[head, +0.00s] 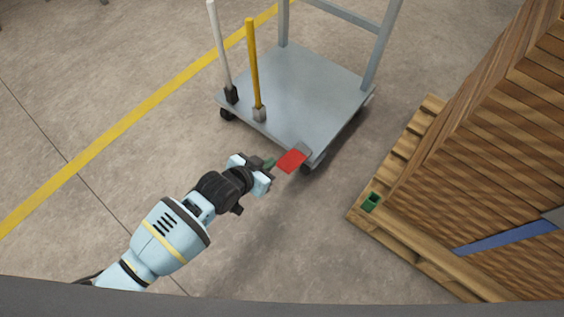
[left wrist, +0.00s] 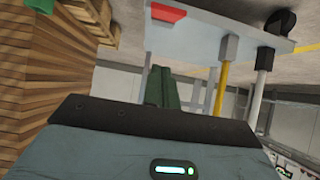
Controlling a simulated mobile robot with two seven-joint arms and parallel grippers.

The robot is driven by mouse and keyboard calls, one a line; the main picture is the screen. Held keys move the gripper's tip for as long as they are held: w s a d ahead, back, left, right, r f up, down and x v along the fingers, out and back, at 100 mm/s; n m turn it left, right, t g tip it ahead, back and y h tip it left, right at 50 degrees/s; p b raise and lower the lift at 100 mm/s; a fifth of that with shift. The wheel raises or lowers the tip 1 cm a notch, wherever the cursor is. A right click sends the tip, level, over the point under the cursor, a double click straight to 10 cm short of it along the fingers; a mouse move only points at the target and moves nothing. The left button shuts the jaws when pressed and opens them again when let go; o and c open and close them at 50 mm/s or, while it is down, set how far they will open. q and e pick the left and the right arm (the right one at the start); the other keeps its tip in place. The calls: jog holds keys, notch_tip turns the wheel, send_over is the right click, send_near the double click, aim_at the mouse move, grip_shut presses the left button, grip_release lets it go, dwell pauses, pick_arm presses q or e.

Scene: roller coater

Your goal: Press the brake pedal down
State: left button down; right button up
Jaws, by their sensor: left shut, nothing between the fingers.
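The red brake pedal (head: 292,160) sticks out from the near corner of the grey platform cart (head: 300,90). In the left wrist view the pedal (left wrist: 167,12) shows at the top, on the edge of the cart (left wrist: 205,38). My left gripper (head: 268,164) is shut and empty, its green fingertips just left of the pedal in the head view. The fingers (left wrist: 162,88) also show in the left wrist view, with the pedal above them. A small gap seems to lie between fingertips and pedal; contact cannot be told. My right gripper is not in view.
A white lever (head: 219,45) and a yellow lever (head: 254,65) stand on the cart's left edge. Stacked wood on a pallet (head: 410,245) is at the right, with a green cup-like object (head: 371,202) on it. Floor left of the cart is clear.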

pick_arm(q)
jog(key=b, duration=0.6)
send_over(283, 168)
jog(key=w, duration=0.1)
jog(key=f, duration=0.6)
jog(key=shift+w+d, duration=0.15)
jog(key=shift+d, duration=0.2)
notch_tip(283, 168, down, 2)
jog(key=shift+a+b, duration=0.1)
jog(key=shift+b, duration=0.6)
jog(key=shift+s+a+f+b, duration=0.2)
jog(key=shift+s+f+b, duration=0.25)
jog(key=shift+f, duration=0.3)
jog(key=shift+s, duration=0.15)
